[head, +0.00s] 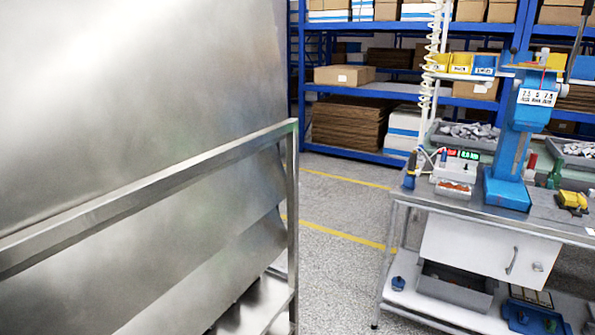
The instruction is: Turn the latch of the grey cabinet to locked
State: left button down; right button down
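A light grey cabinet (465,243) hangs under the top of the workbench at the right. Its front has a slanted bar handle (512,260) and, to the right of it, a small round fitting (537,267) that looks like the latch. The fitting is too small to tell which way it is turned. The cabinet front looks closed. Neither of my grippers is in view.
A large metal panel (140,90) and its railed frame (170,180) fill the left side. Open floor (335,260) with yellow lines lies between it and the workbench (440,200). A blue press (515,150) stands on the bench; blue shelving (300,80) is behind.

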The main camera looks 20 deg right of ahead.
aim_at(537, 266)
jog(key=z, duration=2.15)
jog(key=i+l, duration=0.5)
jog(key=i, duration=0.15)
jog(key=i+l, duration=0.5)
jog(key=i, duration=0.15)
